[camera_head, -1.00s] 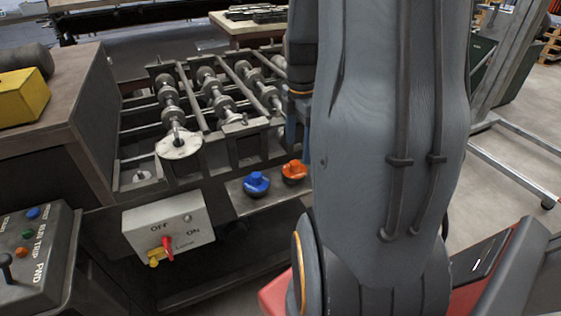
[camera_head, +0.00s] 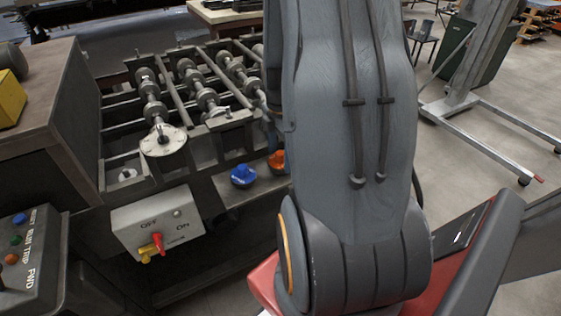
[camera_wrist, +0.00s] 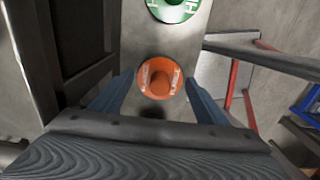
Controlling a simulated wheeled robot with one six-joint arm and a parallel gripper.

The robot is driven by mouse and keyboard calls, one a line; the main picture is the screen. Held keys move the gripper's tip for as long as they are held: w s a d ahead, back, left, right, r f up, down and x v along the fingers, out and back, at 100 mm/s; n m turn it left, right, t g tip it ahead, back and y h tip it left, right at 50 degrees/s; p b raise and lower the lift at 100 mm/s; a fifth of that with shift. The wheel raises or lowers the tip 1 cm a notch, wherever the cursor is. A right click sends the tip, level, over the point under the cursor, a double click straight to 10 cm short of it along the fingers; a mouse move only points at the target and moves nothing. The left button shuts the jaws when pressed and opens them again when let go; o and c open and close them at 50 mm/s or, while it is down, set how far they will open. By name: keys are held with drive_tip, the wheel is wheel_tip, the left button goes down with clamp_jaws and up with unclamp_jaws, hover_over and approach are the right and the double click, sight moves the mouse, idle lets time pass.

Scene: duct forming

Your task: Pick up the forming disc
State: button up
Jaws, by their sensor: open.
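An orange disc with a raised knob and white lettering (camera_wrist: 160,77) lies on a grey metal shelf (camera_wrist: 142,35) in the wrist view. A green disc with a knob (camera_wrist: 172,8) lies beyond it, cut by the top edge. My gripper (camera_wrist: 158,80) is open, its two blue fingers either side of the orange disc in the picture, with nothing held. I cannot tell its height above the disc. In the head view, the orange disc (camera_head: 277,160) is partly covered by my arm, and a blue disc (camera_head: 243,175) sits left of it. The green disc is hidden there.
The roll-forming machine with shafts and a round metal plate (camera_head: 163,141) stands behind the shelf. A switch box (camera_head: 158,225) hangs below and left, and a control panel (camera_head: 25,245) is at far left.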

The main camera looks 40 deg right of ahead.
drive_tip(key=c, duration=1.2)
drive_tip(key=shift+r, duration=0.15)
